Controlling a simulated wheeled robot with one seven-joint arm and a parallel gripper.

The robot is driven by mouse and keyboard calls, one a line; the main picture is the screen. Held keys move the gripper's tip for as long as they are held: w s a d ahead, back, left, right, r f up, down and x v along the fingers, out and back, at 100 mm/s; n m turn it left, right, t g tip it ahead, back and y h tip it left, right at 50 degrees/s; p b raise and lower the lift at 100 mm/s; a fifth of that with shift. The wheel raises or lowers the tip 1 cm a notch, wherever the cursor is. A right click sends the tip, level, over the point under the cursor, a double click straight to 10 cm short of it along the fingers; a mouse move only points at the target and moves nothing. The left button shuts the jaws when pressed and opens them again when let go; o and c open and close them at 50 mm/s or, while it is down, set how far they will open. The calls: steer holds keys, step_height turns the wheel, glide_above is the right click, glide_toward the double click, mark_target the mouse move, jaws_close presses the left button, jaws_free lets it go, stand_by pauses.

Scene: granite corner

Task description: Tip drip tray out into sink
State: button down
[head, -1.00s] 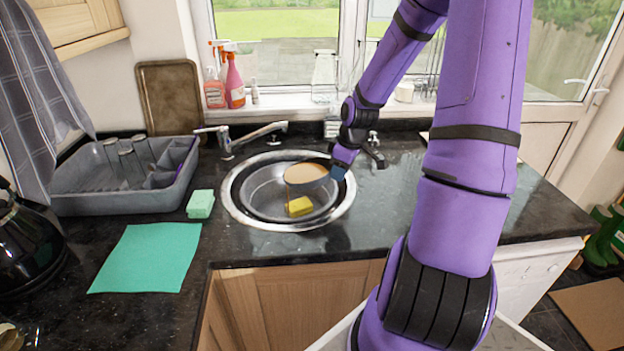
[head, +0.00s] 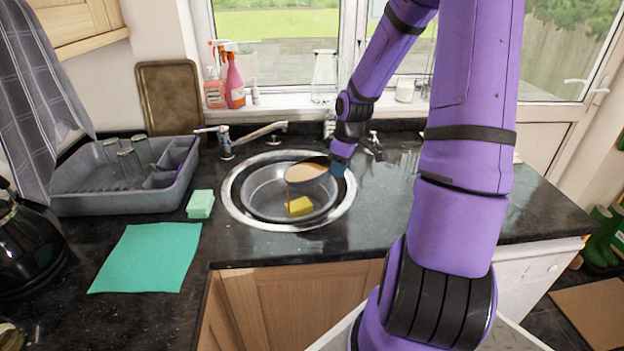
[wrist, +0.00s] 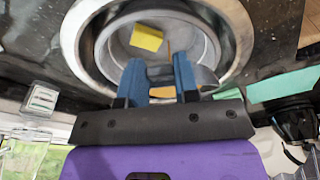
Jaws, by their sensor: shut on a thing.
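The drip tray (head: 306,172) is a small round dish with brown liquid in it. It is tilted over the round steel sink (head: 228,190), and a thin brown stream runs from its edge down into the bowl. My gripper (head: 338,170) is shut on the tray's right side. In the wrist view my gripper's blue fingers (wrist: 160,80) point toward the sink (wrist: 78,38), and most of the tray is hidden behind them. A yellow sponge (head: 299,206) lies in the sink bowl, near the stream; it also shows in the wrist view (wrist: 146,38).
A tap (head: 250,136) stands behind the sink. A grey dish rack (head: 90,200) with glasses is at the left. A green sponge (head: 200,204) and green cloth (head: 148,258) lie on the counter. Spray bottles (head: 234,82) stand on the sill.

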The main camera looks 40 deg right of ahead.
steer(key=shift+w+a+r+g+h, duration=0.15)
steer(key=shift+w+r+g+h, duration=0.15)
steer(key=shift+r+g, duration=0.35)
stand_by(0.8)
steer(key=shift+w+r, duration=0.1)
steer(key=shift+r, duration=0.3)
steer(key=shift+w+a+r+g, duration=0.2)
steer(key=shift+w+r+g, duration=0.1)
steer(key=shift+r+g, duration=0.25)
stand_by(0.6)
steer(key=shift+w+a+r+g+h, duration=0.25)
steer(key=shift+w+r+g+h, duration=0.3)
steer(key=shift+r, duration=0.3)
stand_by(1.1)
steer(key=shift+w+r, duration=0.1)
steer(key=shift+r, duration=0.05)
steer(key=shift+w+a+r+g, duration=0.15)
steer(key=shift+r+g, duration=0.05)
steer(key=shift+g, duration=0.05)
stand_by(0.6)
steer(key=shift+w+r+h, duration=0.15)
steer(key=shift+r+h, duration=0.1)
steer(key=shift+w+a+r+g, duration=0.3)
steer(key=shift+w+r+g, duration=0.2)
steer(key=shift+g, duration=0.1)
stand_by(1.2)
